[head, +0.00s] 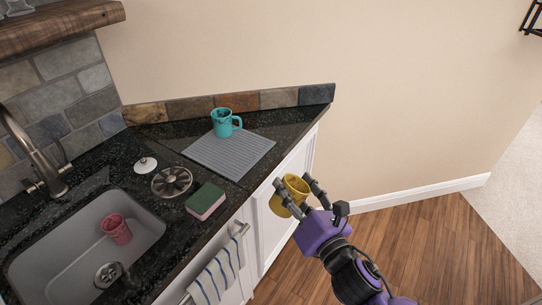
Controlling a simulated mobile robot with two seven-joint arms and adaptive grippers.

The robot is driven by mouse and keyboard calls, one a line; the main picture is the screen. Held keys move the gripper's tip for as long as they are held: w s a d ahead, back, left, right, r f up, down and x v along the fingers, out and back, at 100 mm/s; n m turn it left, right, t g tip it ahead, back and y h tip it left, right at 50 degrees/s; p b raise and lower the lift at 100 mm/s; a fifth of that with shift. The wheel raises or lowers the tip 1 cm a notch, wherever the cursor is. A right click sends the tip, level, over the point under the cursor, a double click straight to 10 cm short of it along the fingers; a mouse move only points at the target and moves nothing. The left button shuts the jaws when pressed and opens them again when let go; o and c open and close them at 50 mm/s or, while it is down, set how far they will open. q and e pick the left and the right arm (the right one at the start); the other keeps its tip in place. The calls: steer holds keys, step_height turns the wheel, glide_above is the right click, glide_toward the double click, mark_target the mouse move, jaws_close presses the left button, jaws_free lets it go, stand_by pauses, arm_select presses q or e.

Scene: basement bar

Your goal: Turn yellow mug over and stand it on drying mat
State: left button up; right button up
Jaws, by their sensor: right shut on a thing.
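The yellow mug (285,199) is held in my right gripper (294,188), which is shut on it. The mug is in the air in front of the white cabinet, off the counter's front edge. It is tilted, with its opening facing up and to the right. The grey ribbed drying mat (229,161) lies on the black counter, up and left of the gripper. A teal mug (222,121) stands at the mat's back edge, its handle to the right. My left gripper is not in view.
The sink (62,243) at the left holds a pink cup (116,229). A green and pink sponge (206,200), a round metal strainer (171,181) and a white knobbed lid (145,164) lie between sink and mat. A striped towel (216,275) hangs below. The mat's front part is clear.

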steer(key=w+a+m+g+y, duration=0.1)
steer(key=w+a+m, duration=0.2)
steer(key=m, duration=1)
steer(key=w+a+m+y, duration=0.2)
steer(key=w+a+m, duration=0.1)
steer(key=m, duration=1.1)
steer(key=shift+w+a+g+y, duration=0.2)
steer(key=shift+w+g+y, duration=0.15)
steer(key=shift+w, duration=0.35)
